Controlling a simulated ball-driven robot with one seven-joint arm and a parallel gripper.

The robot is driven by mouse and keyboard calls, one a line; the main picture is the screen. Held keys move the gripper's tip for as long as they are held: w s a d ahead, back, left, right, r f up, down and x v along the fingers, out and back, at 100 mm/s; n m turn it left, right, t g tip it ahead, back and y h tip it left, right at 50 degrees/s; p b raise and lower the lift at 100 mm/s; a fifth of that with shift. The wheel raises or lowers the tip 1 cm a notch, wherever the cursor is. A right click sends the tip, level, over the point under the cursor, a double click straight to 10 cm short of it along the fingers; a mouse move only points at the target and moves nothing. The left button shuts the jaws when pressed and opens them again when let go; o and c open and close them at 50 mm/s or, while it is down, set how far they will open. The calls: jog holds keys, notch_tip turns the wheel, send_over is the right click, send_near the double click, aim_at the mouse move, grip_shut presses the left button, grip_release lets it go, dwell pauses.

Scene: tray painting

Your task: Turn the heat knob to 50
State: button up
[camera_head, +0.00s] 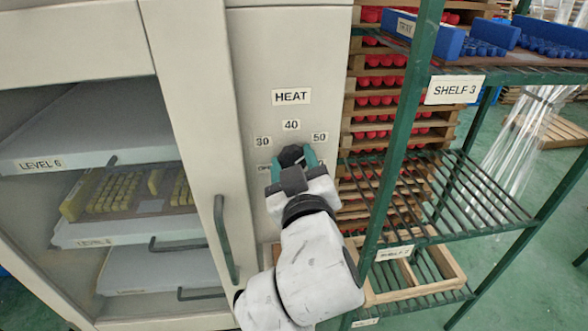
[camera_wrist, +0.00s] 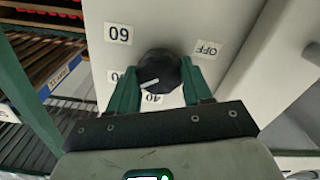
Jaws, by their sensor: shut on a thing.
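The black round heat knob (camera_head: 291,156) sits on the pale cabinet panel below the HEAT label (camera_head: 291,97). The labels 30 (camera_head: 263,141), 40 (camera_head: 291,124) and 50 (camera_head: 320,137) surround it. My gripper (camera_wrist: 160,85) is shut on the knob, with one green finger on each side. In the wrist view, turned upside down, the knob (camera_wrist: 160,68) shows a white mark pointing left and slightly down, on the side between the 40 label (camera_wrist: 152,98) and the partly hidden label left of it. The 60 label (camera_wrist: 119,34) and OFF label (camera_wrist: 209,49) also show.
A cabinet door handle (camera_head: 225,240) stands left of my arm.

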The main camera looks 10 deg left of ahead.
jog(key=shift+f+m, duration=0.25)
jog(key=shift+m, duration=0.35)
jog(key=o, duration=0.7)
jog(key=shift+c, duration=0.2)
jog(key=o, duration=0.4)
jog(key=shift+r, duration=0.1)
jog(key=shift+s, duration=0.1)
jog(key=b+v, duration=0.1)
jog(key=v, duration=0.9)
jog(key=shift+s+d, duration=0.15)
jog(key=shift+s, duration=0.15)
